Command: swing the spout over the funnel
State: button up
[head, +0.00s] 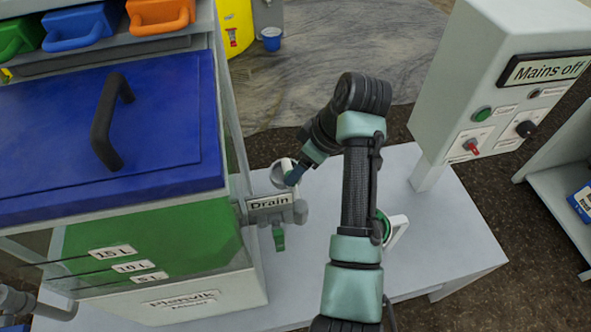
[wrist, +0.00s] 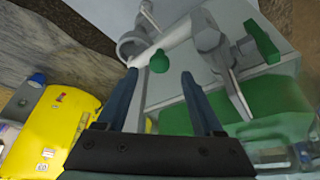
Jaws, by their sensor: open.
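The spout (wrist: 175,39) is a pale pipe with a green knob (wrist: 159,61) in the wrist view. It runs from the grey drain valve body (wrist: 213,42), which has a green handle (wrist: 262,41). The drain fitting also shows in the head view (head: 299,212), with its "Drain" label. A grey round piece (wrist: 130,46) lies by the spout's far end; it may be the funnel, but I cannot tell whether the spout is over it. My gripper (wrist: 158,78) is open, with the knob between and just beyond its fingertips. In the head view my gripper (head: 294,176) partly hides the spout.
The tank with a blue lid (head: 170,110) stands close on the left. A control box (head: 490,80) reading "Mains off" stands on the right. A green round piece with a white handle (head: 398,229) is partly hidden by my arm. The front right bench (head: 450,240) is clear.

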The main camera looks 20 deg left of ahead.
aim_at(292, 186)
jog(key=x, duration=0.4)
grip_shut()
dwell(0.4)
jog(key=shift+w, duration=0.1)
dwell(0.9)
